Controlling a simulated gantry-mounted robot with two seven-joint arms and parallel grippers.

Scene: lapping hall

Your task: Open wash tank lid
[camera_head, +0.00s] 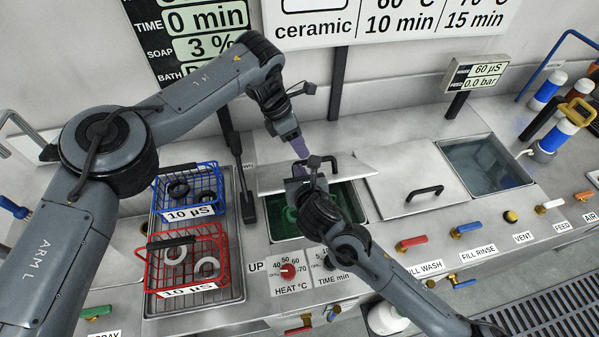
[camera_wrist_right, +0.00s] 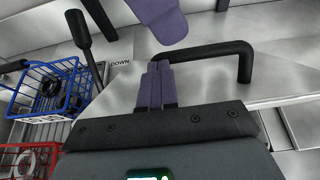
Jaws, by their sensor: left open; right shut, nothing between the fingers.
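The steel wash tank lid (camera_head: 345,172) is partly raised, and green liquid (camera_head: 340,200) shows in the tank below its front edge. Its black bar handle (camera_head: 331,160) is large in the right wrist view (camera_wrist_right: 215,50). My right gripper (camera_head: 306,168) is shut and empty; its purple fingers (camera_wrist_right: 158,82) are beside the left end of the handle. Whether they touch it I cannot tell. My left gripper (camera_head: 298,146) is open just above and behind the right one. One of its purple fingers (camera_wrist_right: 160,18) shows at the top of the right wrist view.
A blue basket (camera_head: 187,188) and a red basket (camera_head: 187,258) with rings stand on the left tray. A lever (camera_head: 240,180) stands left of the tank. A closed lid (camera_head: 412,185) and an open rinse tank (camera_head: 487,165) lie to the right. Knobs and valves line the front.

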